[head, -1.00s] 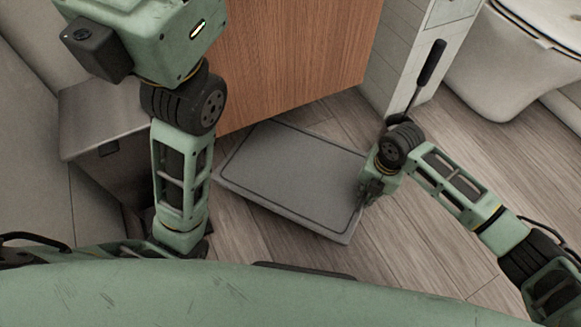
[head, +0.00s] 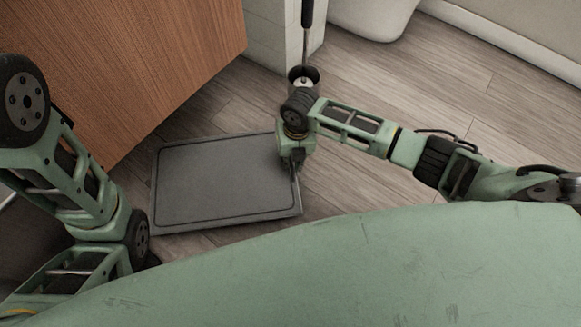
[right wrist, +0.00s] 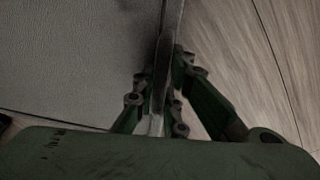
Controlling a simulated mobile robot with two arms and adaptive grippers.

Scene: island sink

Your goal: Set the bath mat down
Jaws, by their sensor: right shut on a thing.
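The bath mat (head: 215,180) is a flat, dark grey rectangle with a darker border line, seen in the head view low over the wooden floor. I cannot tell whether it touches the floor. My right gripper (head: 294,172) is at its right edge, shut on that edge. In the right wrist view the fingers (right wrist: 160,90) close on the edge of the mat (right wrist: 80,60), with floor to the right. My left arm comes in at the left of the head view; its gripper is out of the picture.
A wooden cabinet (head: 120,60) stands behind the mat at upper left. A toilet brush in its holder (head: 303,80) stands by a white tiled wall (head: 268,35), just beyond my right gripper. Part of the toilet (head: 375,15) shows at the top. Wooden floor (head: 390,80) is clear to the right.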

